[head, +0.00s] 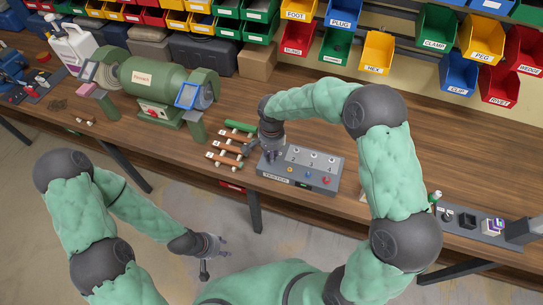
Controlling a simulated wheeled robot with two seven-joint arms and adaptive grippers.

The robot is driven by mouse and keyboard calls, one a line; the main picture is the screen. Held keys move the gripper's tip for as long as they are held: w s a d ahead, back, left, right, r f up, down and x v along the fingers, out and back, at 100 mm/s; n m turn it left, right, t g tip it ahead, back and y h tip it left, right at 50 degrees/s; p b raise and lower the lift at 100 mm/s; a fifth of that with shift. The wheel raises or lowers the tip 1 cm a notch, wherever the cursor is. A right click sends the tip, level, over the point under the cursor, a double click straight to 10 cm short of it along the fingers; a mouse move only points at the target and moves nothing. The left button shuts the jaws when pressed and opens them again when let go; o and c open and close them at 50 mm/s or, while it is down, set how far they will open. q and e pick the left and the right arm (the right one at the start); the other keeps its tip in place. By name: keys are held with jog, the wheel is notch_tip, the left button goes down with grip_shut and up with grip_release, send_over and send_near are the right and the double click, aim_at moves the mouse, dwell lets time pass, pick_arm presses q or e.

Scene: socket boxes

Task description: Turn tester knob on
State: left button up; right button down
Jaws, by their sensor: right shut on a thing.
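The grey tester (303,164) sits near the front edge of the wooden bench. It has a row of round fittings on top, several small coloured parts below them and a "TESTER" label on its front left. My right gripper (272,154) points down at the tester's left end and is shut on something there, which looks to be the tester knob. The gripper hides the knob, so its setting cannot be seen. My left gripper (224,247) is in front of the bench, well away from the tester, with its fingers apart and empty.
Wooden racks with rods (228,150) lie just left of the tester. A green bench grinder (152,85) stands further left. A grey strip with small devices (470,225) lies at right. Labelled bins line the back. Bench behind the tester is largely clear.

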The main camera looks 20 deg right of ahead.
jog(key=shift+m, duration=0.6)
jog(key=shift+b, duration=0.3)
jog(key=c, duration=0.9)
grip_release()
jog(key=shift+c, duration=0.2)
notch_tip(320, 180, up, 12)
